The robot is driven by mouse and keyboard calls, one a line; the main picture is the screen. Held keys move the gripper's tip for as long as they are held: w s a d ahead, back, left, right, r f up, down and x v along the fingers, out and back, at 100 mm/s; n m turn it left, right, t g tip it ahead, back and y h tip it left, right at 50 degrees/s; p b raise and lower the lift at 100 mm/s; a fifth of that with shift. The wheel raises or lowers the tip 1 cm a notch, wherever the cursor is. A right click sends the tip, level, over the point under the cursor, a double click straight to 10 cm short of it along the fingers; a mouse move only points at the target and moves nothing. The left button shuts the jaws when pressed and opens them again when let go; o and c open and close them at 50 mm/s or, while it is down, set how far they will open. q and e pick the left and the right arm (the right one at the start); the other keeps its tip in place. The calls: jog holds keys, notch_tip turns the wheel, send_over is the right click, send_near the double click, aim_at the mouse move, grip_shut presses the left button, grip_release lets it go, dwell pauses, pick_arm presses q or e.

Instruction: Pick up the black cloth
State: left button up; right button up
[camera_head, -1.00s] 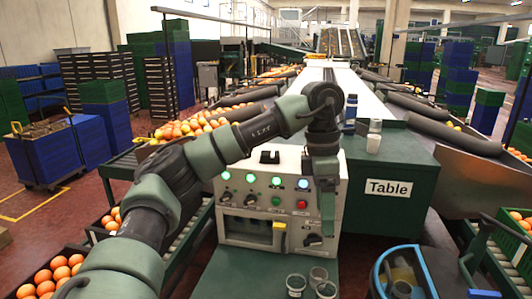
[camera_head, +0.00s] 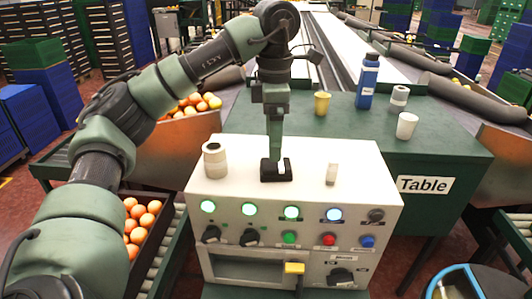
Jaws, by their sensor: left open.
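A small black item (camera_head: 268,176), which looks like the folded black cloth, lies on the white top of the control box. My left gripper (camera_head: 276,158) points down right over it and hides its middle. The gripper is seen edge-on, so the gap between its fingers does not show. It is open, and I cannot tell whether the fingertips touch the cloth. A small white patch shows at the tips. My right gripper is not in view.
Behind, the green table (camera_head: 440,150) holds a yellow cup (camera_head: 322,103), blue bottle (camera_head: 367,82), white cup (camera_head: 406,126) and grey-white container (camera_head: 399,97).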

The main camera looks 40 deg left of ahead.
aim_at(276, 164)
pick_arm(q)
jog(key=shift+f, duration=0.3)
jog(key=shift+s+d+f, duration=0.1)
jog(key=shift+d+f, duration=0.1)
jog(key=shift+f, duration=0.4)
jog(key=shift+d+f, duration=0.15)
jog(key=shift+f, duration=0.4)
jog(key=f, duration=0.2)
jog(key=w+f, duration=0.1)
jog(key=shift+a+f+p, duration=0.2)
jog(key=shift+f+p, duration=0.15)
jog(key=shift+f, duration=0.05)
jog(key=shift+s+f, duration=0.1)
jog(key=shift+f, duration=0.3)
jog(key=shift+d, duration=0.1)
jog(key=c, duration=1.5)
